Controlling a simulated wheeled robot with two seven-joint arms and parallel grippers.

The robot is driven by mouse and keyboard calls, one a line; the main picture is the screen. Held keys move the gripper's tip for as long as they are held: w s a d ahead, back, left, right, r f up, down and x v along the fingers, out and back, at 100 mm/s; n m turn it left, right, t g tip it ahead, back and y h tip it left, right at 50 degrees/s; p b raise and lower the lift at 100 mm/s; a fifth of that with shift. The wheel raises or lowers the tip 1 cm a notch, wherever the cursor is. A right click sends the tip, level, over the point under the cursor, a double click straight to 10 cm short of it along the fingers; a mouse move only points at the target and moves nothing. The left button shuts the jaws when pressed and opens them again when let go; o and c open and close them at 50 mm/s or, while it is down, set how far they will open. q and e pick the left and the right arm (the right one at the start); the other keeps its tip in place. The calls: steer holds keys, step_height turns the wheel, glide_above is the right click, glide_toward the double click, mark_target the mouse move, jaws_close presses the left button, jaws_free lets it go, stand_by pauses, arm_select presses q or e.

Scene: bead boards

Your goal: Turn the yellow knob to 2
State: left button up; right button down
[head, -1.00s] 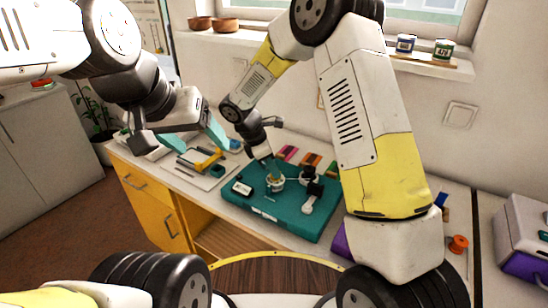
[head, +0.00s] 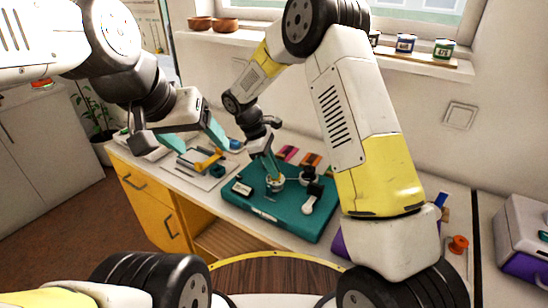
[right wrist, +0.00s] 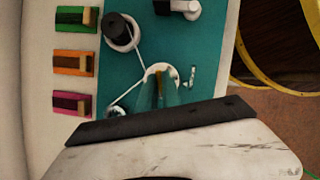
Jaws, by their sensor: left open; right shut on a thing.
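The yellow knob (right wrist: 161,72) sits on a white round base on the teal board (head: 262,205); only a small part of it shows between my fingers. My right gripper (right wrist: 160,88) is shut on the knob from above, with a teal finger on each side; in the head view it (head: 273,174) comes down on the board's middle. The knob's pointer and the number 2 cannot be made out. My left gripper (head: 192,141) is open and empty, in the air left of the board.
A black knob (right wrist: 117,30) on a white base and a white lever (head: 309,204) are on the same board. Green, orange and pink blocks (right wrist: 73,62) lie behind it. A grey tray with a yellow-handled tool (head: 207,160) lies to the left.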

steer(key=shift+w+m+g+y, duration=0.1)
steer(key=shift+m+g+y, duration=0.35)
steer(key=shift+m, duration=1.25)
steer(key=c, duration=1.5)
jaws_free()
steer(key=shift+c, duration=0.2)
steer(key=v, duration=0.8)
steer(key=shift+w, duration=0.15)
steer(key=shift+m, duration=0.3)
